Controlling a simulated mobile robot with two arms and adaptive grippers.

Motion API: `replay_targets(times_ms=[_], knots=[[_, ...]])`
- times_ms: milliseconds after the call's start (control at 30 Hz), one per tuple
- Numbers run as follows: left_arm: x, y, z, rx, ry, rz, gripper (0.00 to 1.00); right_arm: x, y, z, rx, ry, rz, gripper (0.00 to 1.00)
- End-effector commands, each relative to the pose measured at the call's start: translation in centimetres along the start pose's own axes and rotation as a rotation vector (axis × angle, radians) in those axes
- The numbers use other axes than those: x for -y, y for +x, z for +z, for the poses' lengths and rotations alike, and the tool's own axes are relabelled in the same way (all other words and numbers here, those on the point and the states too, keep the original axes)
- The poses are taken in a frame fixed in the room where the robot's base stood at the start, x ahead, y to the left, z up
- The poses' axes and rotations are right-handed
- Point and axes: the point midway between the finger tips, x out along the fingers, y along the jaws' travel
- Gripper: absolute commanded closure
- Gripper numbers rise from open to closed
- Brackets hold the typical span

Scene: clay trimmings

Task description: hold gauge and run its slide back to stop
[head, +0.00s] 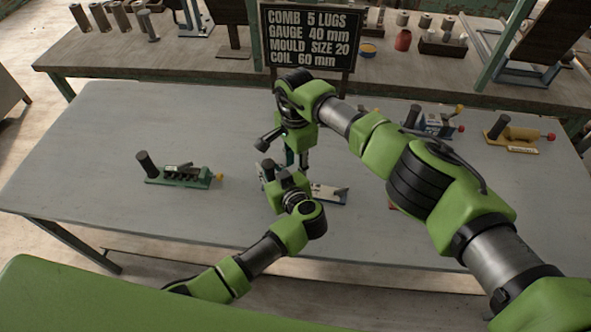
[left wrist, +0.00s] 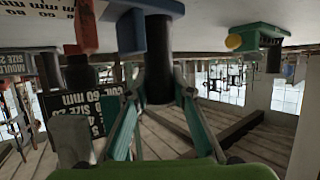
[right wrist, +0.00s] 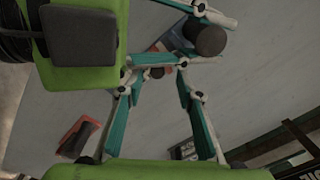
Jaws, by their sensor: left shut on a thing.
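The gauge (head: 328,192) lies on the grey table, a low tool with a pale plate, partly hidden by my arms. My left gripper (head: 268,172) is shut on its dark upright post, and the left wrist view shows the post (left wrist: 158,65) between the teal fingers. The round top of the post (right wrist: 206,40) also shows in the right wrist view. My right gripper (head: 299,162) is just above the gauge, pointing down. In the right wrist view its fingers (right wrist: 158,66) are apart, with a small dark round knob (right wrist: 157,73) near the tips. I cannot tell whether they touch it.
A green tool (head: 180,176) with a yellow knob stands at left. A blue tool (head: 436,124) and a yellow tool (head: 515,134) stand at right. A black sign (head: 308,38) reads "GAUGE 40 mm" behind the table. The table's left and front are mostly clear.

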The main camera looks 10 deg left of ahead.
Motion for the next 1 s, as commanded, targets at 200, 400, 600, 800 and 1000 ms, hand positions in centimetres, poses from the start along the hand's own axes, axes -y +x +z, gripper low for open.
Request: replay_targets(times_ms=[200, 400, 600, 800, 1000], knots=[[0.1, 0.0, 0.0, 0.000, -0.001, -0.001, 1.00, 0.1, -5.2, -0.1, -0.002, -0.001, -0.004, 0.67], [0.1, 0.0, 0.0, 0.000, 0.000, -0.002, 1.00, 0.1, -8.0, -0.1, 0.000, 0.000, -0.002, 0.67], [0.1, 0.0, 0.0, 0.000, 0.000, -0.002, 1.00, 0.1, -8.9, 0.0, 0.002, 0.000, -0.001, 0.67], [0.1, 0.0, 0.0, 0.000, 0.000, -0.002, 1.00, 0.0, -8.9, 0.0, 0.002, 0.000, -0.001, 0.67], [0.1, 0.0, 0.0, 0.000, 0.000, -0.002, 0.59, 0.1, -8.9, 0.0, 0.002, 0.000, -0.001, 0.67]])
